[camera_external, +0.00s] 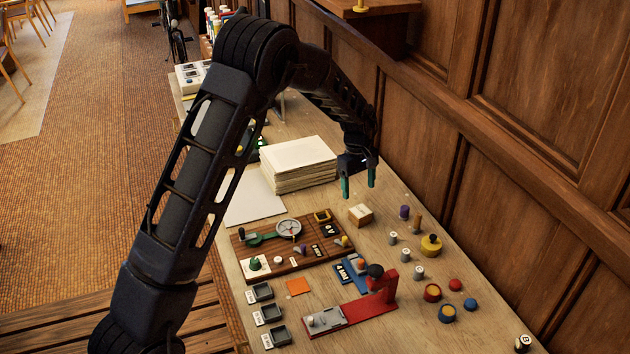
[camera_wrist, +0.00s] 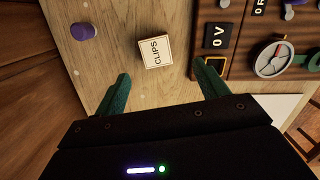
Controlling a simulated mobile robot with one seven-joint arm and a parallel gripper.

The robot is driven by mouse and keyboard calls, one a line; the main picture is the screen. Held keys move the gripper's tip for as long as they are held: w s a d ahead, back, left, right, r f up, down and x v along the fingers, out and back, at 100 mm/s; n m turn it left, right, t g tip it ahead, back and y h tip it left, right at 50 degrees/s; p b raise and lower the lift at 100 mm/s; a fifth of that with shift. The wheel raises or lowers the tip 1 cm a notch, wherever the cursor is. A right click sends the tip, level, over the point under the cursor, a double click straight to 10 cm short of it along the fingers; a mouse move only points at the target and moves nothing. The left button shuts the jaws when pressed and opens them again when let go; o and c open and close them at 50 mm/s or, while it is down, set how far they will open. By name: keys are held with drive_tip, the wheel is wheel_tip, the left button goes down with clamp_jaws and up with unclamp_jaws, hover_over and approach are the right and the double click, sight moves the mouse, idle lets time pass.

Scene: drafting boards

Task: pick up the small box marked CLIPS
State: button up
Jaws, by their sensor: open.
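The small box marked CLIPS (camera_wrist: 155,52) is tan with a pale lettered top. In the wrist view it sits on the wooden table ahead of my gripper (camera_wrist: 160,88), slightly turned. In the external view the box (camera_external: 360,214) stands alone near the wall side of the table. My gripper (camera_external: 358,188) has green fingers spread apart, above and just behind the box. Nothing is between the fingers, and they do not touch the box.
A purple cylinder (camera_wrist: 83,31) stands left of the box in the wrist view. A dark wooden board with a dial (camera_external: 289,228) lies on the other side. A paper stack (camera_external: 298,163) stands behind. Several knobs and cylinders (camera_external: 431,245) stand nearer the camera. Wood panelling (camera_external: 497,170) borders the table.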

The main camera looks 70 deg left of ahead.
sight(361, 210)
drive_tip(key=f, duration=0.5)
drive_tip(key=shift+d, duration=0.25)
drive_tip(key=shift+w+d+f, duration=0.1)
drive_tip(key=shift+w+f, duration=0.15)
drive_tip(key=shift+f, duration=1.05)
drive_tip(key=shift+w+d+f, duration=0.1)
drive_tip(key=shift+w+f, duration=0.1)
drive_tip(key=shift+f, duration=1.1)
drive_tip(key=c, duration=1.1)
